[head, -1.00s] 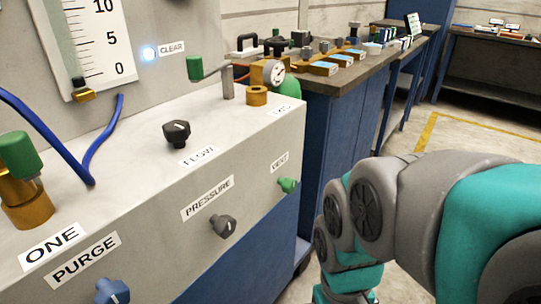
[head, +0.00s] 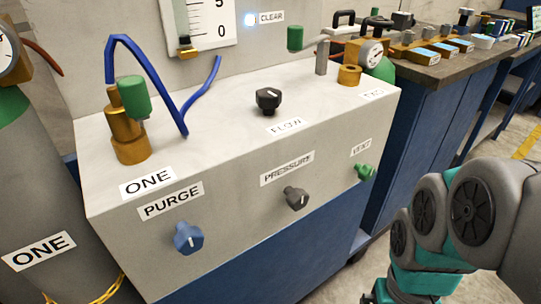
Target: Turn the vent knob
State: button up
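The vent knob (head: 364,172) is small and green. It sits at the right end of the grey panel's front face in the head view, under a white label (head: 361,147) that reads VENT, seen at a slant. My arm shows at the lower right, in front of and to the right of the panel. Its end runs down to the bottom edge of the picture, and my gripper's fingers cannot be made out. No part of my arm touches the vent knob.
On the same front face are the grey PRESSURE knob (head: 296,198) and the blue PURGE knob (head: 188,237). The black FLOW knob (head: 268,100) is on top. A grey cylinder (head: 40,200) stands at the left. A workbench (head: 470,75) stands at the right rear.

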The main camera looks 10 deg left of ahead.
aim_at(366, 172)
jog(key=k+j+u, duration=0.7)
jog(key=j, duration=0.15)
jog(key=i, duration=0.1)
